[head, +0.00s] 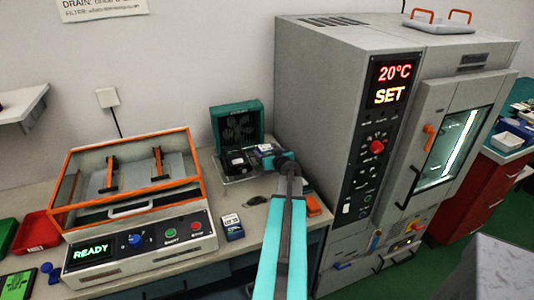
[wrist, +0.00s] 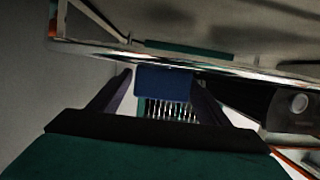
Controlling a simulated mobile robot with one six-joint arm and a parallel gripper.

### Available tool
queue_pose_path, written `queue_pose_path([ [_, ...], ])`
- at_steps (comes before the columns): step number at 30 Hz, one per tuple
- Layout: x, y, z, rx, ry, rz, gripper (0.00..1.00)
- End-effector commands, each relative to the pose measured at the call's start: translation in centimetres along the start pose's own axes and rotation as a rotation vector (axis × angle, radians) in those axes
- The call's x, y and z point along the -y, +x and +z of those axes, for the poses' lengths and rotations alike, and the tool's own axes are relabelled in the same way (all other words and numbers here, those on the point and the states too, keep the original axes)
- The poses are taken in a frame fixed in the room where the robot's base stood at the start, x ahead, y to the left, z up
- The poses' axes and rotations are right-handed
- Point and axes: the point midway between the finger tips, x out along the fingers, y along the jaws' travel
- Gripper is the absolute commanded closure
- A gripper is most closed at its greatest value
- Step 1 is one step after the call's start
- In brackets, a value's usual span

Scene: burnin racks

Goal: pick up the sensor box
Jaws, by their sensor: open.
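My gripper (head: 272,160) reaches over the bench to the wire tray in front of the teal fan unit. In the wrist view its two dark fingers stand apart and open (wrist: 160,98). A blue block (wrist: 165,80) with a row of pale upright pins or stripes below it shows between the fingers, farther ahead; I cannot tell whether they touch it. A small box with a pale and purple top (head: 265,149) sits beside my gripper in the head view, partly hidden by it. I cannot tell for sure which of these is the sensor box.
The grey oven (head: 325,130) rises close on the right.

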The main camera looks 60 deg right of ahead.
Motion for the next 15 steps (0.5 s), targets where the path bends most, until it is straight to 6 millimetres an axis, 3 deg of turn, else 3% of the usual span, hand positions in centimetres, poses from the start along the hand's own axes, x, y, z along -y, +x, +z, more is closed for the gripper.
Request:
queue_pose_path([
  [15,0.01,-0.02,0.03,0.0,0.0,0.0,0.3],
])
